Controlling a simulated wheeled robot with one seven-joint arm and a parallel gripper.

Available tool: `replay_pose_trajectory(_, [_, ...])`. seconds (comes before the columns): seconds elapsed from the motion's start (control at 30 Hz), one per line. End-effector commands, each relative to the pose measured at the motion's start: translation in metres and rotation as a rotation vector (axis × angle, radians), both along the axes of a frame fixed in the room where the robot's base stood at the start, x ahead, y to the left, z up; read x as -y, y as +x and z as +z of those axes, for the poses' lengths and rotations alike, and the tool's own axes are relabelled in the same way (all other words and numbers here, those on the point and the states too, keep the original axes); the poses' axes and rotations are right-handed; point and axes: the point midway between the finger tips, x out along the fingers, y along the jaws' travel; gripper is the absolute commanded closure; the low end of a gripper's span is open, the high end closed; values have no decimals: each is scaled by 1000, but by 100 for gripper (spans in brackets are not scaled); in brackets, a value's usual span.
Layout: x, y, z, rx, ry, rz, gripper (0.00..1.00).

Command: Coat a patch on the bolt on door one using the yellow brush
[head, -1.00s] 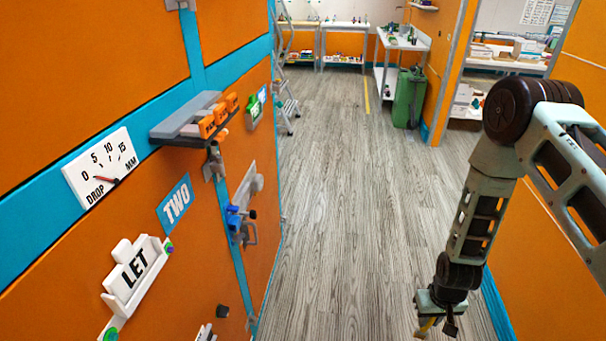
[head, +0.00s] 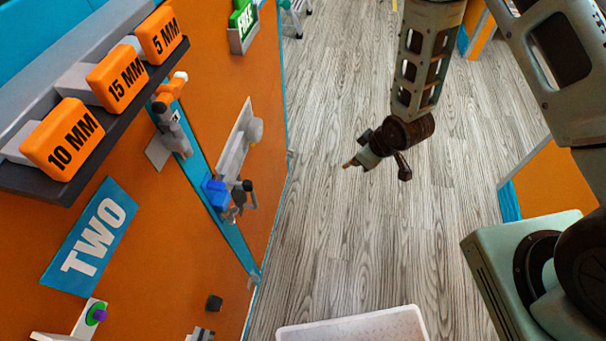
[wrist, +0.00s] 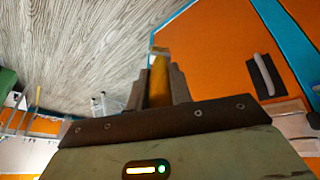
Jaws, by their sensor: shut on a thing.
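My gripper (head: 352,160) hangs over the floor, to the right of the orange locker wall and apart from it. In the wrist view it is shut on the yellow brush (wrist: 158,82), which sticks out between the fingers (wrist: 157,90). In the head view only a small yellowish tip shows. On the wall, a bolt-like metal fitting with a blue block (head: 216,194) sits on the blue upright strip. No label reading ONE is in view, so I cannot tell which door this fitting belongs to.
A TWO sign (head: 91,236) is on the near orange panel. A dark shelf (head: 130,100) holds orange blocks marked 10, 15 and 5 MM. A white tub (head: 355,327) stands at the bottom. Grey floor between wall and arm is clear.

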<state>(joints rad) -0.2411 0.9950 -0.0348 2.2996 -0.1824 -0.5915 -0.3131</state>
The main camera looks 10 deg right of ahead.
Motion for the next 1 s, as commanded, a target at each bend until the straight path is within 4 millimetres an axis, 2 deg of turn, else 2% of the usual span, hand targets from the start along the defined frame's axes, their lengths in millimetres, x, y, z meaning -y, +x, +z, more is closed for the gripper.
replay_pose_trajectory(0.03, [-23, 0, -2, 69, 34, 113, 100])
replay_pose_trajectory(0.2, [-95, -18, 32, 258, 186, 461, 100])
replay_pose_trajectory(0.3, [-127, -38, 50, 323, 275, 614, 100])
replay_pose_trajectory(0.4, [-148, -57, 64, 359, 343, 719, 100])
replay_pose_trajectory(0.6, [-164, -73, 78, 381, 400, 804, 100])
replay_pose_trajectory(0.77, [-174, -70, 80, 381, 403, 807, 100])
replay_pose_trajectory(1.0, [-199, -61, 80, 380, 402, 807, 100])
